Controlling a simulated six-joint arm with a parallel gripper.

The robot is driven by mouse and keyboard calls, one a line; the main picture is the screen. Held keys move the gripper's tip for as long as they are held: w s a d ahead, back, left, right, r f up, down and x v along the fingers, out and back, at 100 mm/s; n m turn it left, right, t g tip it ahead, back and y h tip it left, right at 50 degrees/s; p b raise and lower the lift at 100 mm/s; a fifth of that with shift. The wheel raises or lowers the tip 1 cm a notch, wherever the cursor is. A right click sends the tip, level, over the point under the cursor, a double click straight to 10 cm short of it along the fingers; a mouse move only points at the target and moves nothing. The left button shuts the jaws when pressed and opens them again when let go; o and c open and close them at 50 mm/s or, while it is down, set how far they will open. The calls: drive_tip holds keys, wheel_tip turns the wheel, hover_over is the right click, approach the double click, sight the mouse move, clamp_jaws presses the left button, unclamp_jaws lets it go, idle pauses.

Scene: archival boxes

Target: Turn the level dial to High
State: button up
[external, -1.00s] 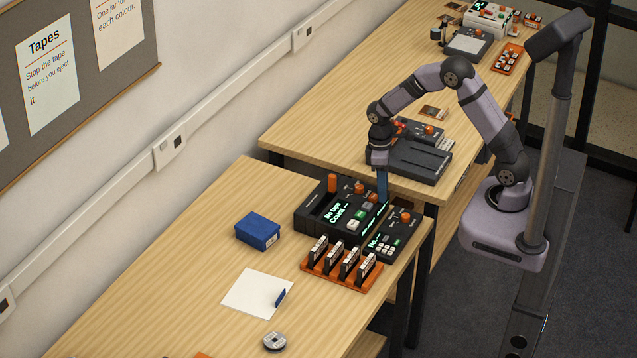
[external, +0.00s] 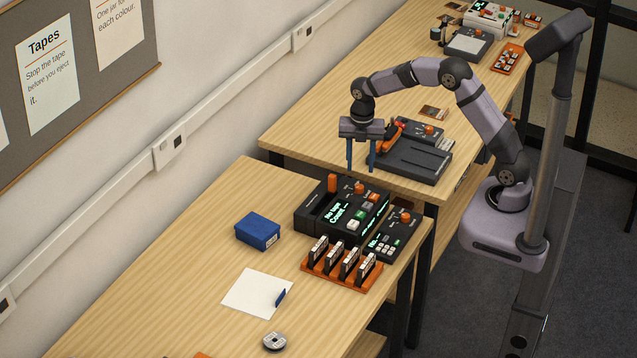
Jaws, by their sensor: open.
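A black tape deck (external: 312,224) sits at the near table's right end, its lit display reading "No tape" and "Count". On top are an orange upright part (external: 332,183) and orange knobs, one at the back (external: 359,187) and one farther right (external: 373,198). A smaller black unit (external: 385,249) beside it carries another orange knob (external: 405,217). The labels are too small to read, so I cannot tell which knob is the level dial or where it points. My gripper (external: 361,168) is open and empty, fingers pointing down, above and behind the deck, apart from the knobs.
An orange rack (external: 341,283) of several cassettes stands in front of the deck. A blue box (external: 257,231) and a white sheet (external: 252,292) lie to the left. A dark flat machine (external: 415,164) is on the far table. The near table's left side is mostly clear.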

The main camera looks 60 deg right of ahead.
sight(358, 186)
drive_tip(key=shift+f, duration=0.1)
drive_tip(key=shift+f+p, duration=1.2)
drive_tip(key=shift+f, duration=2.35)
clamp_jaws()
